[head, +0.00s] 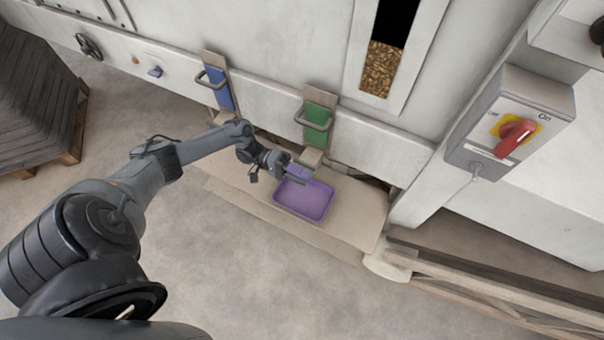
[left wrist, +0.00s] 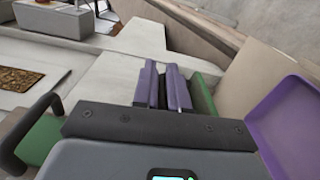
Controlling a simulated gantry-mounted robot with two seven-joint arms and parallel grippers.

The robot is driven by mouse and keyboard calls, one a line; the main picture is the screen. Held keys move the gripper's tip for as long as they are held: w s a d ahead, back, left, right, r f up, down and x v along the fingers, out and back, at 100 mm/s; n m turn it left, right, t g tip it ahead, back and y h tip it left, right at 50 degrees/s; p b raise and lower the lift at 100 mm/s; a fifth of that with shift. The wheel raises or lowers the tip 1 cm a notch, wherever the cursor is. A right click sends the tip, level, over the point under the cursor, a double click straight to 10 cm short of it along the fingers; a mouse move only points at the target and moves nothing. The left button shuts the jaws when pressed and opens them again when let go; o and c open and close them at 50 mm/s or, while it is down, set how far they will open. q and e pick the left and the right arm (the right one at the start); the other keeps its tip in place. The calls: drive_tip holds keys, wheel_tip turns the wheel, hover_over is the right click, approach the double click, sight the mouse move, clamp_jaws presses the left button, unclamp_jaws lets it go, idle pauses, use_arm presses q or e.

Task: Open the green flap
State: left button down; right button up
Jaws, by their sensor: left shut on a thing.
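The green panel (head: 320,118), with a grey U-shaped handle, sits on the machine's front above a pale spout (head: 311,157). In the left wrist view a green part with a dark handle (left wrist: 38,140) shows at the left edge, and a green strip (left wrist: 208,90) shows right of my fingers. The panel's handle is apart from the fingers. My right gripper is not in view.
The purple tray (head: 304,199) lies on a pale ledge (head: 345,225) under the spout. A blue panel (head: 221,93) with a handle is to the left. A switch box (head: 512,120) with a red knob is at the right. The floor in front is clear.

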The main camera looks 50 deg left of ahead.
use_arm(q)
drive_tip(key=c, duration=1.4)
unclamp_jaws()
drive_tip(key=shift+c, duration=0.2)
drive_tip(key=shift+a, duration=0.1)
drive_tip(key=shift+s+a+f, duration=0.15)
drive_tip(key=shift+a, duration=0.05)
drive_tip(key=b+v, duration=0.6)
drive_tip(key=v, duration=0.4)
drive_tip(key=shift+s, duration=0.1)
